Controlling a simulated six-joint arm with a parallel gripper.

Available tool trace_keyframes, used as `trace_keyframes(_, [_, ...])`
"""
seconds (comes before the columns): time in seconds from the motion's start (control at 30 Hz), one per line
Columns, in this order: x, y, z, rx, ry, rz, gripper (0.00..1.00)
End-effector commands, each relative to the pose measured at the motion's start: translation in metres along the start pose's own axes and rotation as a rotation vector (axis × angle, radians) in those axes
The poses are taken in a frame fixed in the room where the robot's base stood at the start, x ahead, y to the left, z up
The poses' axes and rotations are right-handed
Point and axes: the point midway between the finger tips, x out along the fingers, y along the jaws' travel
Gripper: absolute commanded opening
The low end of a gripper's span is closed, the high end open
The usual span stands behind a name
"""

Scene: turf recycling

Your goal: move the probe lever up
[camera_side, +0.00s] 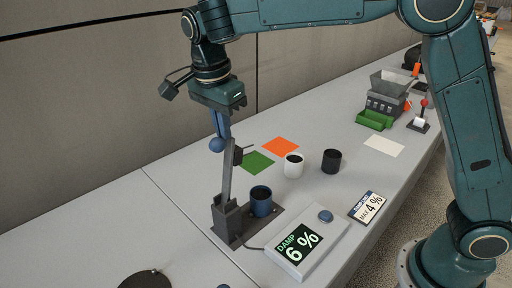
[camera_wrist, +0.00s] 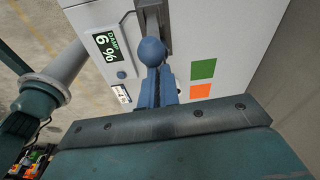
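The probe lever (camera_side: 229,172) is a grey bar standing nearly upright from a dark base plate (camera_side: 229,239), with a blue ball knob (camera_side: 217,145) near its top. The knob also shows in the wrist view (camera_wrist: 152,50), at the ends of my fingers. My gripper (camera_side: 223,134) has blue fingers that point down at the knob and look close together, with only a narrow dark gap between them in the wrist view (camera_wrist: 158,85). The fingertips are at or touching the knob; I cannot tell how firmly. A dark blue cup (camera_side: 261,201) stands on the base plate beside the lever.
A meter (camera_side: 297,246) reads DAMP 6 %, with a round blue button (camera_side: 325,216). A card (camera_side: 371,206) says MAX 4 %. White (camera_side: 293,166) and black (camera_side: 331,161) cups stand behind. Green (camera_side: 257,162) and orange (camera_side: 281,146) squares lie flat. A grey hopper machine (camera_side: 387,92) stands farther back.

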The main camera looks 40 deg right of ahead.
Motion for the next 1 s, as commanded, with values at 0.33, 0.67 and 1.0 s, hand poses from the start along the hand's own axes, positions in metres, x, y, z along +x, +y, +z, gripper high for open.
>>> trace_keyframes(0.33, [0.011,0.005,-0.026,-0.032,-0.002,0.002,0.0])
trace_keyframes(0.67, [0.032,0.009,-0.069,-0.027,-0.001,0.002,0.0])
trace_keyframes(1.0, [0.059,0.012,-0.104,-0.023,-0.017,-0.002,0.0])
